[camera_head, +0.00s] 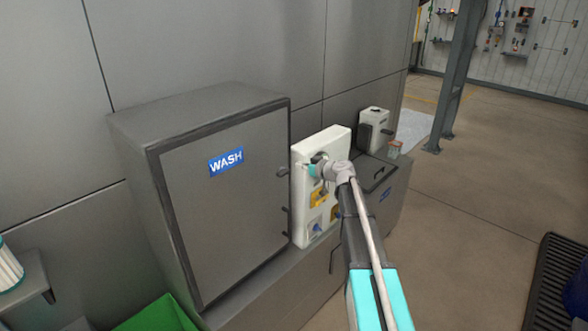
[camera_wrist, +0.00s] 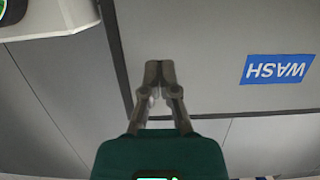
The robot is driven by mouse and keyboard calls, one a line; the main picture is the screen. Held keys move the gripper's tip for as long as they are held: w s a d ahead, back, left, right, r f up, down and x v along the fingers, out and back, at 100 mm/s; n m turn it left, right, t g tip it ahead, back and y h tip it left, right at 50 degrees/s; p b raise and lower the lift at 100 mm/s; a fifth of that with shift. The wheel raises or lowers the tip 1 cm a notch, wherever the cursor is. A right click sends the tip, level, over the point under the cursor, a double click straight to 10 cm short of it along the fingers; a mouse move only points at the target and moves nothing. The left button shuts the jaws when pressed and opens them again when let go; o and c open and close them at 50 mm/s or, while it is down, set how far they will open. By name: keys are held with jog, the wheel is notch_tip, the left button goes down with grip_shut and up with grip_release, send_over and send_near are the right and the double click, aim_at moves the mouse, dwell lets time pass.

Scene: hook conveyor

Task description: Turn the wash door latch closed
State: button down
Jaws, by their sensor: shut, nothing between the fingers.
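The wash cabinet door (camera_head: 225,220) is a grey panel with a blue WASH label (camera_head: 227,161); it sits flush with its frame. A small dark latch knob (camera_head: 282,173) sticks out at its right edge. My gripper (camera_head: 312,170) is to the right of this knob, in front of the white control panel; its fingers are hard to make out there. In the wrist view my gripper (camera_wrist: 160,70) is shut and empty, its fingertips over the grey door face near its edge, with the label (camera_wrist: 277,69) upside down to the right. I cannot see the latch in the wrist view.
The white control panel (camera_head: 301,221) with yellow and blue fittings stands right of the door, close to my arm. A lower grey unit (camera_head: 390,212) continues to the right. A green bin (camera_head: 155,316) is at the bottom left. Open floor (camera_head: 480,200) lies to the right.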

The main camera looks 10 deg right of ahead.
jog(key=b, duration=0.2)
send_over(283, 172)
jog(key=s, duration=0.2)
notch_tip(283, 172, down, 2)
jog(key=shift+w+f, duration=0.15)
jog(key=shift+f, duration=0.1)
jog(key=shift+a+f+b, duration=0.15)
jog(key=shift+f+b, duration=0.2)
jog(key=shift+b, duration=0.2)
jog(key=shift+f+b, duration=1.55)
jog(key=shift+b, duration=0.05)
